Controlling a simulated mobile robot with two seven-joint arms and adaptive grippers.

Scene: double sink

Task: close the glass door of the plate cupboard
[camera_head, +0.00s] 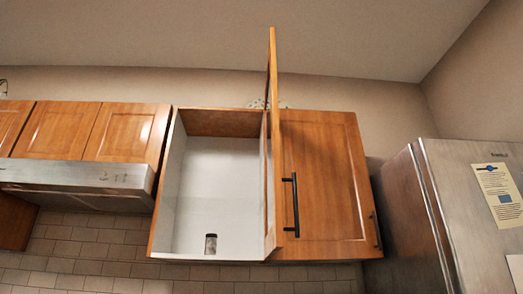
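The open cupboard (168,185) in the middle has a white interior and a wooden frame. Its door (273,80) stands swung out towards me at the cupboard's right side, seen almost edge-on. A black bar handle (295,205) sticks out to the right of this door and appears to belong to it. I cannot tell whether the door has glass. Inside, a small dark-topped jar (211,244) stands on the cupboard floor; no plates show. Neither of my grippers is in view.
A closed wooden cupboard door (335,185) is just right of the open one. A steel fridge (480,230) stands at the far right. A range hood (75,178) sits under closed cupboards (125,132) at left. The space before the open cupboard looks clear.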

